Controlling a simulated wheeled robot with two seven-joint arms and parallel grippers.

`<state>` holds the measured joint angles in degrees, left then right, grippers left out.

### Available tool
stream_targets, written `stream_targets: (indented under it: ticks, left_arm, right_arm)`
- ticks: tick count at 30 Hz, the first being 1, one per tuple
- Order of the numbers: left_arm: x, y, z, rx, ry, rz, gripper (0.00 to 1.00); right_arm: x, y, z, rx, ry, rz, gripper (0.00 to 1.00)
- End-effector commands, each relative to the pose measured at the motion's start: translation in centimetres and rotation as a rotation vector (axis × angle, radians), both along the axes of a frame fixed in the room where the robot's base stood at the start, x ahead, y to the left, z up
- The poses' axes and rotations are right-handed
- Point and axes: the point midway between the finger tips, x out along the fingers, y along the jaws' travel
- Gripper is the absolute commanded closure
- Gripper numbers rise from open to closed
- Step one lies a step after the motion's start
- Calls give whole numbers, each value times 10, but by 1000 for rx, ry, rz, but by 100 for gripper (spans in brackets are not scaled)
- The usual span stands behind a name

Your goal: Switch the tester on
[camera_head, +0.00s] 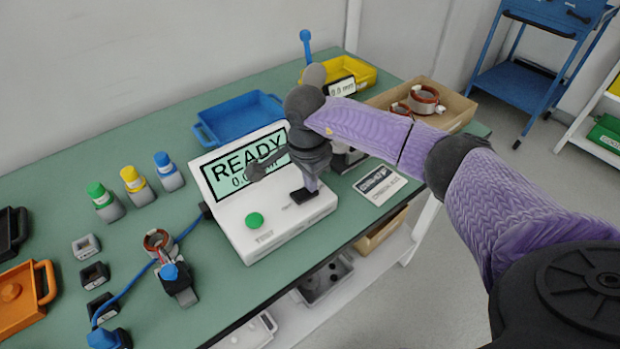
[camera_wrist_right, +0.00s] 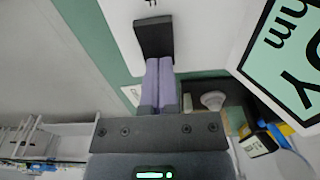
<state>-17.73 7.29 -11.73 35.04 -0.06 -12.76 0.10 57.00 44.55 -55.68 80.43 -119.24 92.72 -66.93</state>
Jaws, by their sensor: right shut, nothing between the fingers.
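The tester (camera_head: 285,222) is a white box on the green table, with a tilted screen (camera_head: 232,168) lit pale green and reading "READY" above a partly covered line. A round green button (camera_head: 255,220) is on its front left. A black rocker switch (camera_head: 303,196) is on its front right; it also shows in the right wrist view (camera_wrist_right: 154,38). My right gripper (camera_head: 310,186) points down over the tester, shut and empty, its purple fingers (camera_wrist_right: 159,62) together at the switch's edge. I cannot tell whether they touch it. My left gripper is not in view.
A copper stator (camera_head: 158,240) and a blue cable (camera_head: 130,287) lie left of the tester. Several capped bottles (camera_head: 135,185) stand behind them. A blue tray (camera_head: 240,118), yellow tray (camera_head: 365,72) and cardboard box (camera_head: 455,108) with stators are at the back. A label card (camera_head: 380,186) lies right.

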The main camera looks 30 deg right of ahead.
Motion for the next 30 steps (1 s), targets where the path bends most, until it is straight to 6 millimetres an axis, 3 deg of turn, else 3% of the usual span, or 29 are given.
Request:
stream_targets:
  ticks: [10,20,27,30]
  left_arm:
    - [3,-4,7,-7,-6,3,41]
    - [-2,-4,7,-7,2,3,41]
    - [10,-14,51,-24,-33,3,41]
    - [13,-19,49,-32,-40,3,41]
  right_arm:
    - [-4,16,1,4,13,4,100]
    - [-3,16,2,2,8,3,100]
    - [-7,18,57,4,5,-2,100]
    - [-7,20,76,4,6,-1,100]
